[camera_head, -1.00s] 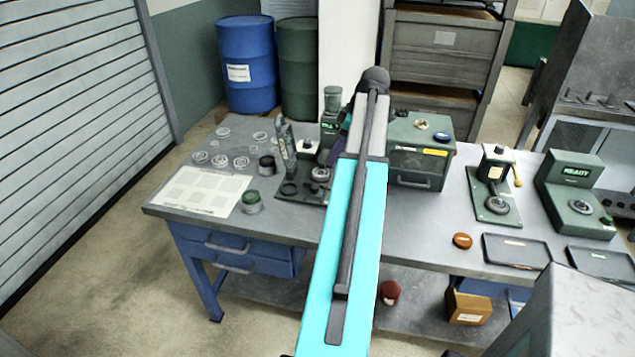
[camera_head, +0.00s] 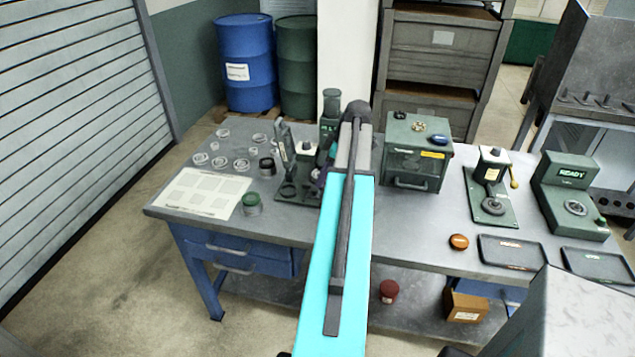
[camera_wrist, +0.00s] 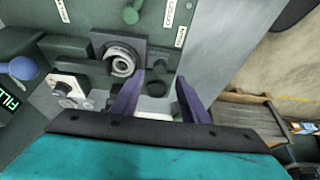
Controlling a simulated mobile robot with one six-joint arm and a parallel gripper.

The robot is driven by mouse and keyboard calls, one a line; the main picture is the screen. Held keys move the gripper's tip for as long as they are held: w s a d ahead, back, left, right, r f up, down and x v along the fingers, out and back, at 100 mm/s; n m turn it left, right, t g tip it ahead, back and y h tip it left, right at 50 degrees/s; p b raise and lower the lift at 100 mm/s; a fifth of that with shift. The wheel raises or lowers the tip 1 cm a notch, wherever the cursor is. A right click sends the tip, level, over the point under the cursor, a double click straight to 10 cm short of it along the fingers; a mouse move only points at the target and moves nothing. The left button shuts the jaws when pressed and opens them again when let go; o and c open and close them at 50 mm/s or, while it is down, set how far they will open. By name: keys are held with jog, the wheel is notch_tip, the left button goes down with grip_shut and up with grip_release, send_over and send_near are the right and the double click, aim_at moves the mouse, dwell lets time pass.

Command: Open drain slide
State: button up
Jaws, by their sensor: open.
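In the wrist view my gripper (camera_wrist: 160,84) has two purple fingers, apart and empty. They point at a green machine panel (camera_wrist: 85,15). A grey ring fitting (camera_wrist: 121,62) on a dark plate lies just left of the left fingertip. A green knob (camera_wrist: 131,13) beside white labels sits further up; I cannot tell whether it is the drain slide. A small pale part shows between the fingers. In the head view the green machine (camera_head: 329,105) stands on the bench, partly hidden by my arm; my gripper (camera_head: 320,172) is low beside it, mostly hidden.
A green drawer box (camera_head: 415,165) stands right of my arm. Several rings and a white marked sheet (camera_head: 200,193) lie on the left of the bench. A press (camera_head: 491,185), a READY machine (camera_head: 571,190) and black trays (camera_head: 512,251) stand on the right.

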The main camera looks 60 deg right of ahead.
aim_at(315, 189)
jog(key=shift+p+x, duration=0.7)
jog(key=shift+x, duration=1.85)
grip_shut()
